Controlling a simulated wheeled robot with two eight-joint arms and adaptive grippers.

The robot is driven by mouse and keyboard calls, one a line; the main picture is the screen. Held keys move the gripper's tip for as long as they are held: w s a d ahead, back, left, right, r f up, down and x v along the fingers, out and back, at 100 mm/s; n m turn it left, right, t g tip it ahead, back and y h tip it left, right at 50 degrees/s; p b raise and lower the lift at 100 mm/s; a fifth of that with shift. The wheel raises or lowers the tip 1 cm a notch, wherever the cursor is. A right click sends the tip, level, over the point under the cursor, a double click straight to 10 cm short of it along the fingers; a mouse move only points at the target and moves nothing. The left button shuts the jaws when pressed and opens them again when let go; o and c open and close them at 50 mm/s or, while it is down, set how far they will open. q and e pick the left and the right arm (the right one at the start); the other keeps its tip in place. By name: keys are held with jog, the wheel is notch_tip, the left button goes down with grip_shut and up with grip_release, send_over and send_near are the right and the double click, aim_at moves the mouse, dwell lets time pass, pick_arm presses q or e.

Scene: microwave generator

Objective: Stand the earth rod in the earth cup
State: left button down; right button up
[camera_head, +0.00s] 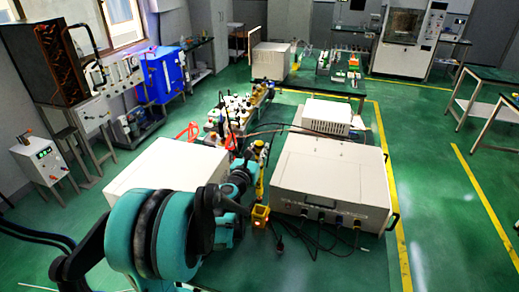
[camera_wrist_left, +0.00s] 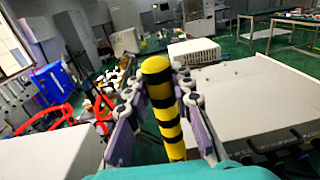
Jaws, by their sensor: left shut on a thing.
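The earth rod (camera_wrist_left: 159,98), yellow with black bands, stands between the fingers of my left gripper (camera_wrist_left: 162,112) in the left wrist view. The gripper is shut on it. In the head view the left gripper (camera_head: 257,160) is at the middle, partly hidden by my teal arm, and the rod (camera_head: 261,183) looks roughly upright. The yellow earth cup (camera_head: 260,214) is just below the rod, between the two large white cases. I cannot tell whether the rod's lower end is in the cup or above it. My right gripper is not in view.
A large white case (camera_head: 328,180) stands right of the cup, with black cables (camera_head: 300,238) at its front. Another white case (camera_head: 165,168) is to the left. Orange-red handles (camera_head: 190,131) and several bottles (camera_head: 238,105) lie beyond.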

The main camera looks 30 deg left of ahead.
pick_arm(q)
notch_tip(320, 180, down, 12)
jog(key=b, duration=1)
jog(key=shift+r, duration=0.2)
jog(key=shift+f+b, duration=0.45)
jog(key=shift+b, duration=0.05)
dwell(0.4)
jog(key=c, duration=1.3)
grip_release()
jog(key=shift+o, duration=0.2)
jog(key=s+d, duration=0.2)
jog(key=s, duration=0.9)
jog(key=shift+s, duration=0.4)
